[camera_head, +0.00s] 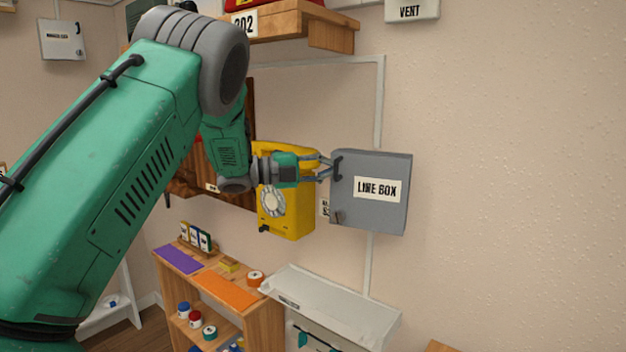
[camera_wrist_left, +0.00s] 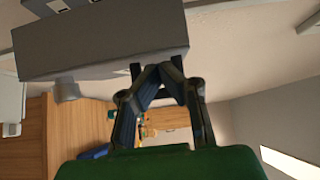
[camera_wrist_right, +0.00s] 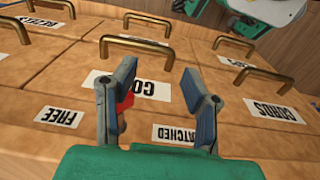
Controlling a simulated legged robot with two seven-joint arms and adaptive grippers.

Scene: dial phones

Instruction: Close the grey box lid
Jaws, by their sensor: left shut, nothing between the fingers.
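The grey box (camera_head: 395,215) is fixed to the wall and bears a LINE BOX label. Its lid front (camera_head: 345,212) faces me and looks shut or nearly shut; I cannot tell whether a small gap is left. My left gripper (camera_head: 331,168) is shut and empty at the box's left edge, beside a dark handle-like part. In the left wrist view the fingertips (camera_wrist_left: 157,72) are close to the box's grey side (camera_wrist_left: 100,45); contact is unclear. My right gripper (camera_wrist_right: 160,75) is open in the right wrist view, above labelled wooden drawers.
A yellow dial phone (camera_head: 290,215) hangs on the wall just left of the box, behind my left gripper. A shelf (camera_head: 285,22) is above. A pale tray-like top (camera_head: 335,300) and a wooden rack (camera_head: 265,325) stand below. The wall to the right is clear.

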